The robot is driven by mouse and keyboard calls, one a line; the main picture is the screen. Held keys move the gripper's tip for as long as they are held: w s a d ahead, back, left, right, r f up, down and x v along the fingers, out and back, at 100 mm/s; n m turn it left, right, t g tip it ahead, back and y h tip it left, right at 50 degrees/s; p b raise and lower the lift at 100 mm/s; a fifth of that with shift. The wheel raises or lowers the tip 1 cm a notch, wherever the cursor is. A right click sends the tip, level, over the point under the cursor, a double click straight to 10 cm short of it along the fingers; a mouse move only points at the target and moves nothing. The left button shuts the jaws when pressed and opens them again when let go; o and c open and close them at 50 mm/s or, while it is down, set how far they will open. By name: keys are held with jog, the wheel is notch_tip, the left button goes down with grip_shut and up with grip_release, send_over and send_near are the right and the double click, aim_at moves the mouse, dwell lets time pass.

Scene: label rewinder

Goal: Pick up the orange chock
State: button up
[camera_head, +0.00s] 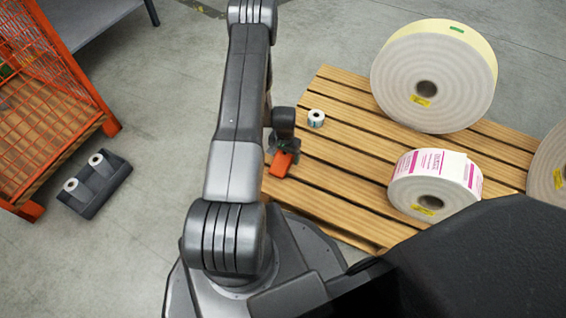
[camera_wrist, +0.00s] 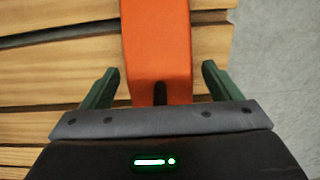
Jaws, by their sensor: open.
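The orange chock (camera_head: 281,163) lies on the left edge area of the wooden pallet (camera_head: 350,150), in the head view just below my gripper's dark wrist. In the wrist view the orange chock (camera_wrist: 157,45) runs from the top edge down between the two green fingers. My gripper (camera_wrist: 160,80) is open, with one finger on each side of the chock and a gap on both sides. In the head view my gripper (camera_head: 284,146) is small and partly hidden by its own wrist. The chock's near end is hidden behind the gripper body in the wrist view.
An orange mesh cage (camera_head: 50,95) and a dark holder with two rolls (camera_head: 95,187) are at left.

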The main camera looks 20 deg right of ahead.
jog(key=shift+r, duration=0.1)
jog(key=shift+c, duration=0.2)
jog(key=c, duration=1.2)
